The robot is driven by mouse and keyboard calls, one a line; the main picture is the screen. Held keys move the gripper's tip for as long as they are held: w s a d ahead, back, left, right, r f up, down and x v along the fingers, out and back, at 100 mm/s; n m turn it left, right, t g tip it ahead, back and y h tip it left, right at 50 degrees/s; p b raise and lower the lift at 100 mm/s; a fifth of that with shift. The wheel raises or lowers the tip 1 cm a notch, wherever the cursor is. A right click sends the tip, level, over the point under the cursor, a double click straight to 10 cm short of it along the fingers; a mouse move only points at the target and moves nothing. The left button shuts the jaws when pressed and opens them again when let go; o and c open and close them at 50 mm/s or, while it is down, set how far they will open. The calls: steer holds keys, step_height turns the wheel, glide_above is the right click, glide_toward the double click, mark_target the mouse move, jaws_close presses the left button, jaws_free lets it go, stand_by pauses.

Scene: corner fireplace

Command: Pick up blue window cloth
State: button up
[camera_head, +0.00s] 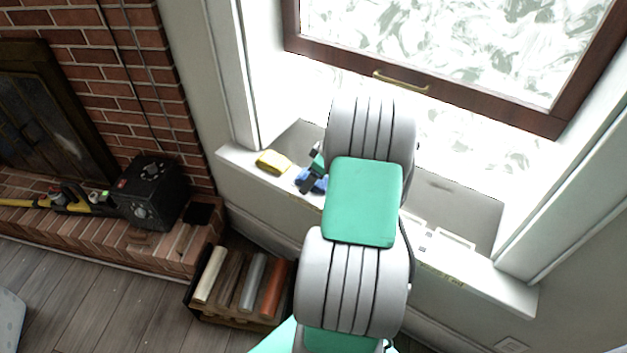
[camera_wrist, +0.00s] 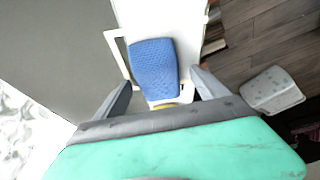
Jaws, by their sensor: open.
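The blue window cloth (camera_head: 318,185) lies on the white window sill (camera_head: 238,164) and is partly hidden by my gripper (camera_head: 309,175) in the head view. In the wrist view the blue cloth (camera_wrist: 153,66) is a flat textured piece lying on the white surface. My gripper (camera_wrist: 161,77) is open there, with one finger on each side of the cloth's near part. The fingers hold nothing. I cannot tell how high they are above the cloth.
A yellow cloth (camera_head: 273,162) lies on the sill left of the blue one. The window (camera_head: 455,50) with a brass handle (camera_head: 400,82) is behind my arm. A crate (camera_head: 222,311) with rolls stands below the sill. A black box (camera_head: 151,193) is on the brick hearth.

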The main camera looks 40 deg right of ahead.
steer(key=shift+f, duration=0.25)
steer(key=c, duration=1.4)
steer(key=shift+c, duration=0.2)
steer(key=shift+r, duration=0.15)
steer(key=shift+r, duration=0.65)
steer(key=s+a+r, duration=0.8)
steer(key=s+r, duration=0.3)
steer(key=r, duration=0.1)
steer(key=shift+s, duration=0.3)
